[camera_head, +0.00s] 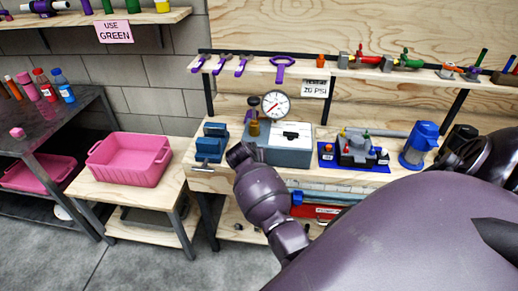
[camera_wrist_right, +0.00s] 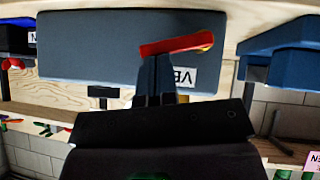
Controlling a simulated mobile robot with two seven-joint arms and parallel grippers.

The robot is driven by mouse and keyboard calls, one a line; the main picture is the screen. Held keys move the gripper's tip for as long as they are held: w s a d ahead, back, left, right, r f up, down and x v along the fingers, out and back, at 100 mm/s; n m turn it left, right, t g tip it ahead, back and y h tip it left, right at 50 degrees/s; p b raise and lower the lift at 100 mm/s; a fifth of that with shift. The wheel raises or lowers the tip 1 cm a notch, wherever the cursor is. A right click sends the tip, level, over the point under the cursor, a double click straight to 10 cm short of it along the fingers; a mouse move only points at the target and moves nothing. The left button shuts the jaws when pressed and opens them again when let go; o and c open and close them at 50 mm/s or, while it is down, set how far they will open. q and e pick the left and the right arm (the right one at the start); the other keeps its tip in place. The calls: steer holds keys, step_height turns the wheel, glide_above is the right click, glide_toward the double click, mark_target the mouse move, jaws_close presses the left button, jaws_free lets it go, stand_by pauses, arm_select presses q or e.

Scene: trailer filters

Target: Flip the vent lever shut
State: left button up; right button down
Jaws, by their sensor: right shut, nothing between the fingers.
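The vent lever (camera_wrist_right: 177,43) is a red handle with a yellowish end, in the right wrist view, which looks upside down. It lies nearly level, slightly tilted, across the grey box (camera_wrist_right: 90,45), beside a partly covered white label (camera_wrist_right: 181,77) reading "VE". My right gripper (camera_wrist_right: 155,62) is shut and empty, with its fingertips right at the lever; I cannot tell if they touch. In the head view my right wrist is in front of the left part of the grey box (camera_head: 290,157), and the lever is hidden there. My left gripper is not in view.
A pressure gauge (camera_head: 276,105) stands on the box. A blue device (camera_head: 211,143) sits left of it. A blue mat (camera_head: 325,163) with a fixture and a blue container (camera_head: 418,146) lie to the right. A pink bin (camera_head: 128,172) stands on a lower table at left.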

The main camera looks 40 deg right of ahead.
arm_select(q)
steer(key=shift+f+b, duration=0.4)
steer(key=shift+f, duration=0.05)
arm_select(e)
steer(key=shift+w+a+f, duration=0.45)
steer(key=shift+w+a, duration=0.05)
steer(key=shift+w, duration=0.1)
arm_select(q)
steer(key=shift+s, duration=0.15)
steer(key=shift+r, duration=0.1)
arm_select(e)
steer(key=shift+r, duration=0.15)
